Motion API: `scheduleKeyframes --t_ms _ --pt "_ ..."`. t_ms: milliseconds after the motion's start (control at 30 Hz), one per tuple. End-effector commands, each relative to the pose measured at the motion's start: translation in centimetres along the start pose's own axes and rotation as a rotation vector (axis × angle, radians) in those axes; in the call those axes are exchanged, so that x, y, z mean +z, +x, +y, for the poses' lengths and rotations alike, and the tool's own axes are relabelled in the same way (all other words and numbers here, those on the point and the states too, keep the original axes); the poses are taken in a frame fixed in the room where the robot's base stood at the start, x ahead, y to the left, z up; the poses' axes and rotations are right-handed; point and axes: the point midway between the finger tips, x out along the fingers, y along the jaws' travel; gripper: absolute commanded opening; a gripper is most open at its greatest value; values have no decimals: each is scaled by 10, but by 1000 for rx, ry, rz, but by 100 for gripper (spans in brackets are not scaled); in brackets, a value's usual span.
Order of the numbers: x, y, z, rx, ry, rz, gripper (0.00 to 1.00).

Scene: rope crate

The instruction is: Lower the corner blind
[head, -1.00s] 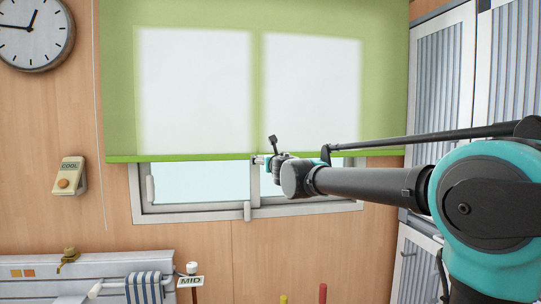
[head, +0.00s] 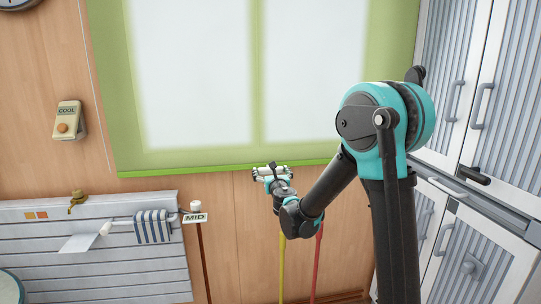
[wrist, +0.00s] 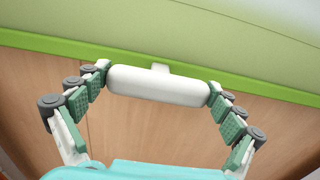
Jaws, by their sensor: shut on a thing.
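The green blind (head: 190,159) hangs over the window, and its bottom bar lies below the window frame, which is hidden behind it. Two pale window panes show through the cloth. My gripper (head: 268,173) is at the middle of the bottom bar. In the wrist view my gripper (wrist: 158,90) is shut on a white pull handle (wrist: 158,86), with a fingertip at each end of it. A short white stem joins the handle to the bright green bottom bar (wrist: 225,80).
A grey slatted board (head: 90,265) with a striped cloth (head: 153,226) is at lower left. A sign reading MID (head: 195,218) is beside it. A COOL switch box (head: 68,120) is on the wall. White cabinets (head: 470,110) stand at right. Yellow and red poles stand below my gripper.

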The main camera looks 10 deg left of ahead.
Motion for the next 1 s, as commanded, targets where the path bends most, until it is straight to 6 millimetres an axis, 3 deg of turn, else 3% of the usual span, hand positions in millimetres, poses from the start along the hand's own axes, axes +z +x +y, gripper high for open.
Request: scheduleKeyframes --t_ms 100,300,700,733,800,1000 --pt "-17 1 0 0 0 0 42" --pt "-30 0 0 0 0 0 42" --pt "-33 -1 0 0 2 1 42" --pt "-33 -1 0 0 2 1 95" --pt "-33 -1 0 0 2 1 100" --pt "-33 0 0 0 1 0 100"
